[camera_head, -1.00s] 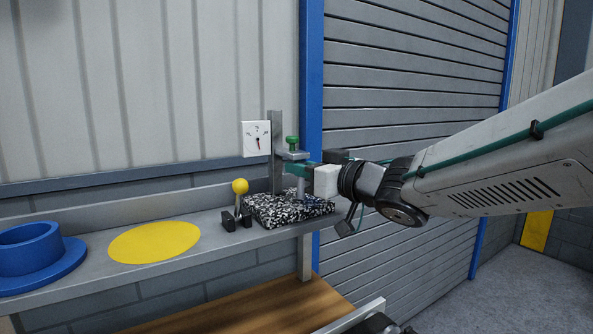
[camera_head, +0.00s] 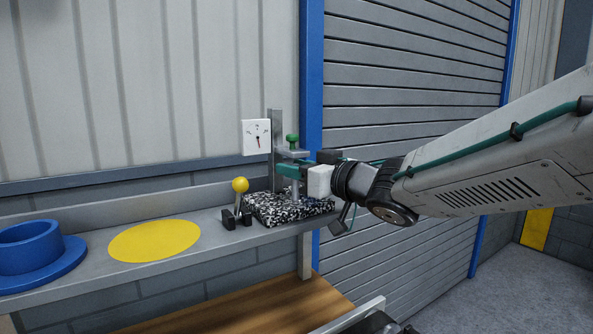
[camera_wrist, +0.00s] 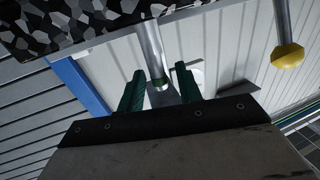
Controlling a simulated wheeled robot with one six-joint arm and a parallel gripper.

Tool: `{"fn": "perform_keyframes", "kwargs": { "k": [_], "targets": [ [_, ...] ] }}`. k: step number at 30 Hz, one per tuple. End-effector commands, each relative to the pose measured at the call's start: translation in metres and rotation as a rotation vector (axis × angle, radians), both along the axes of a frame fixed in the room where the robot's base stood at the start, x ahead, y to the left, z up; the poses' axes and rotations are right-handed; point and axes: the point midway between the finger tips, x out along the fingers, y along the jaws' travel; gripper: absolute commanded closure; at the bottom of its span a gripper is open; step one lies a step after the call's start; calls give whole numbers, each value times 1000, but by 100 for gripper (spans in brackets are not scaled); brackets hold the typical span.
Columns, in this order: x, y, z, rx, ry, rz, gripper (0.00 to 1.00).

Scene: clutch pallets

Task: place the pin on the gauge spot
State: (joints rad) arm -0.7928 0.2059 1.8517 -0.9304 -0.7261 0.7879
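The pin (camera_head: 296,188) is a plain grey metal cylinder, upright below my gripper's fingers, over the speckled black-and-white gauge base (camera_head: 262,210). In the wrist view the pin (camera_wrist: 149,45) runs between the two green fingers. My gripper (camera_head: 290,172) is shut on its upper part; the wrist view shows the fingers (camera_wrist: 160,80) at its sides. I cannot make out a marked spot, nor whether the pin's foot touches the base.
A yellow-ball lever (camera_head: 240,186) stands just left of the base. Further left on the grey shelf (camera_head: 205,217) are a yellow disc (camera_head: 155,240) and a blue flanged ring (camera_head: 40,255). The post and overhanging gauge arm are close to my fingers.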

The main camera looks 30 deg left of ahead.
Motion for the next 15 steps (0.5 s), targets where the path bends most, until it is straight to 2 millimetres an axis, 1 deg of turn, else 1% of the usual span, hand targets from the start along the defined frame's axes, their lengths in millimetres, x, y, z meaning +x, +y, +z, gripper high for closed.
{"fn": "perform_keyframes", "kwargs": {
  "k": [5, 12, 15],
  "targets": [
    [-6, -31, 0, -1, -1, -3, 65],
    [-17, -82, 0, -1, -1, -4, 65],
    [-21, -98, -1, -1, -1, -3, 65]
  ]
}}
